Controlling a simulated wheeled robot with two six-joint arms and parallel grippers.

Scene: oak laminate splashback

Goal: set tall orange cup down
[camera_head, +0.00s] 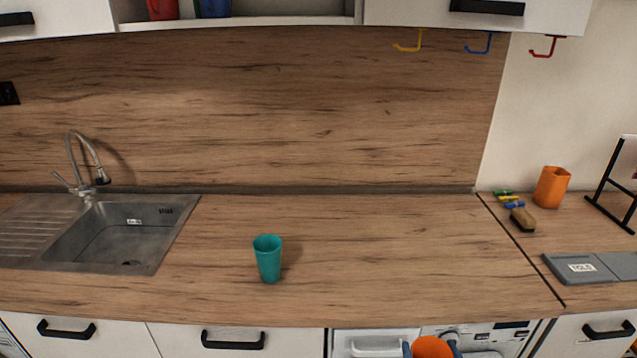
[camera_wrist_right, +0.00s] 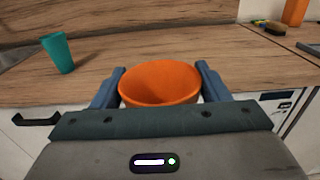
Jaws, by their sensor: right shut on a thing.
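The orange cup (camera_head: 432,347) shows at the bottom edge of the head view, in front of the counter's front edge. Only its top part is visible there. My right gripper (camera_wrist_right: 160,82) is shut on it, with one blue finger on each side. In the right wrist view the cup (camera_wrist_right: 158,96) shows its open rim and looks empty; its lower part is hidden behind the gripper body. The wooden counter (camera_head: 370,270) lies beyond the cup. My left gripper is not in view.
A teal cup (camera_head: 268,262) stands upright on the counter, left of the middle. A sink (camera_head: 120,235) is at the left. An orange container (camera_head: 551,187), a brush (camera_head: 523,219) and a grey case (camera_head: 590,268) are at the right. The counter's middle is clear.

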